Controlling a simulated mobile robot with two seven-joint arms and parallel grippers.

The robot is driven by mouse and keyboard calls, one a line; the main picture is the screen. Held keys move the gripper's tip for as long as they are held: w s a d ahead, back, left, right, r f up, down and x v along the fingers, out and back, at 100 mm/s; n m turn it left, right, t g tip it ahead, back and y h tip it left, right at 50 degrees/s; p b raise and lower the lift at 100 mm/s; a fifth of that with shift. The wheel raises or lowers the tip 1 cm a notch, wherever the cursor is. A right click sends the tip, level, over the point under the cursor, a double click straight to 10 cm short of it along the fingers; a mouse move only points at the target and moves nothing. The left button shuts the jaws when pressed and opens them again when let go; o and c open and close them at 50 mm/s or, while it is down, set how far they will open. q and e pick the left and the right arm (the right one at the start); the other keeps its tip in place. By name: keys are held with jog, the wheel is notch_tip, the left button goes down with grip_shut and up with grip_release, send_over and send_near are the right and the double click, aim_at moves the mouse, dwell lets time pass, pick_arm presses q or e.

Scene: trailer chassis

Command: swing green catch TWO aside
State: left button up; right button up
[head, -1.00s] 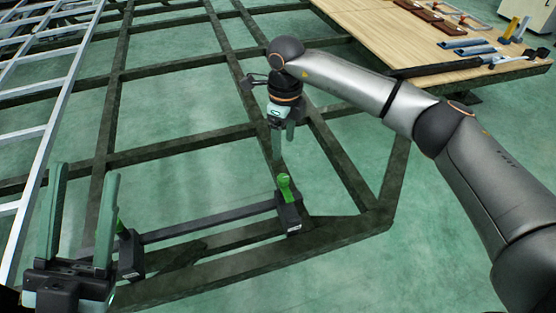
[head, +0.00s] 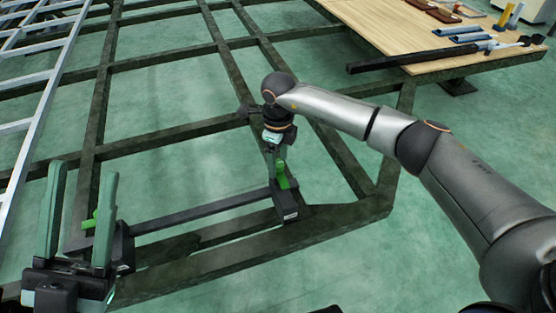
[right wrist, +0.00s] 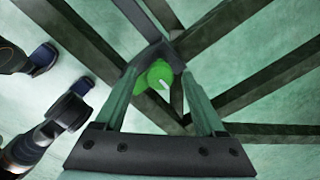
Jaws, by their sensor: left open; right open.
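One green catch (head: 283,174) stands on the dark block at the right end of a dark bar. In the right wrist view this green catch (right wrist: 155,77) lies between the fingertips. My right gripper (head: 277,160) is open, pointing down at it; contact cannot be told. A second green catch (head: 90,222) is at the bar's left end, partly hidden behind my left gripper's finger, and appears to point left. My left gripper (head: 85,172) is open and empty, fingers up, in front of that end. I cannot read which catch is marked TWO.
The dark bar (head: 200,209) lies across the chassis frame (head: 345,215) between two end blocks. A wooden table (head: 400,40) with tools stands at the back right. A pale ladder-like rack (head: 35,110) runs along the left. Green floor shows between the beams.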

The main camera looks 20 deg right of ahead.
grip_shut()
dwell(0.5)
